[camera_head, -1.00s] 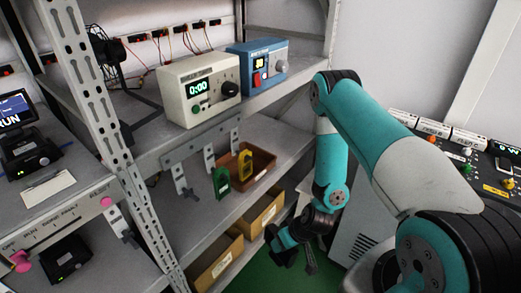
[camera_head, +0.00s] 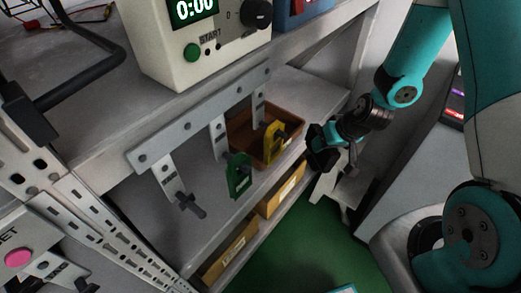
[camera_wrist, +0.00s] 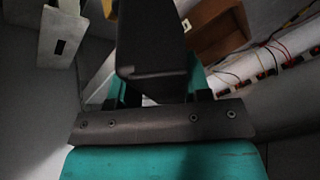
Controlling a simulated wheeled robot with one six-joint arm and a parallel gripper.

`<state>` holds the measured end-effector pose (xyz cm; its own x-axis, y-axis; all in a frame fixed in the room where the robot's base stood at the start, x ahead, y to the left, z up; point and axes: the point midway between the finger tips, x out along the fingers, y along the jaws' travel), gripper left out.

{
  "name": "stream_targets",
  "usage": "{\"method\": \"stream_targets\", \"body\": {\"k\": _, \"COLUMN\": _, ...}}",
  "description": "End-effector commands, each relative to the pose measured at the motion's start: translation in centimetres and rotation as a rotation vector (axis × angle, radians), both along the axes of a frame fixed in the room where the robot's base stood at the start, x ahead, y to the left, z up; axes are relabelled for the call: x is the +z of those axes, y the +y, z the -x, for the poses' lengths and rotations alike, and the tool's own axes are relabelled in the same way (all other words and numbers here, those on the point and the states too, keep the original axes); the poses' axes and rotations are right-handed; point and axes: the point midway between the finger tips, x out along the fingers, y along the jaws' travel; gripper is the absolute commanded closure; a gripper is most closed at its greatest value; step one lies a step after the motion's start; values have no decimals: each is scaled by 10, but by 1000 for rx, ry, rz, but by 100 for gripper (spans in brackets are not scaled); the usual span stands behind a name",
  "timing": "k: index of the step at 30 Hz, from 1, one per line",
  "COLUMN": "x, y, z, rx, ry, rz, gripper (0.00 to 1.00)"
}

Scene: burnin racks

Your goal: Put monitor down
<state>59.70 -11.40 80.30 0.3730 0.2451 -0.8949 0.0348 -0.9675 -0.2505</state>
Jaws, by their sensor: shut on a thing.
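My gripper (camera_wrist: 157,82) is shut on a dark, blocky thing (camera_wrist: 152,45), which I take to be the monitor. In the wrist view it stands out between the teal fingers, and its screen face cannot be made out. In the head view my gripper (camera_head: 322,149) is small and dark, in front of the right end of the lower shelf and to the right of the brown bin. The held thing is hard to tell from the gripper there. I cannot see it touching any surface.
A cream timer box (camera_head: 208,38) stands on the upper shelf beside a blue box (camera_head: 298,12). Below are a brown bin (camera_head: 290,150), a green tag (camera_head: 238,176), a yellow tag (camera_head: 272,142) and cardboard boxes (camera_head: 232,250). Bare room shows on the lower shelf (camera_head: 200,215).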

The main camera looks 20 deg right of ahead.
Motion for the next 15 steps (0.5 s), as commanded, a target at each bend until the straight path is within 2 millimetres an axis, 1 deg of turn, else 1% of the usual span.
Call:
{"method": "stream_targets", "body": {"k": 1, "x": -11, "y": -1, "z": -3, "rx": -12, "ry": -12, "rz": 7, "gripper": 100}}
{"method": "stream_targets", "body": {"k": 5, "x": -1, "y": 0, "z": 1, "rx": -56, "ry": -7, "rz": 15, "gripper": 100}}
{"method": "stream_targets", "body": {"k": 15, "x": 14, "y": 3, "z": 38, "rx": -181, "ry": -1, "rz": 34, "gripper": 100}}
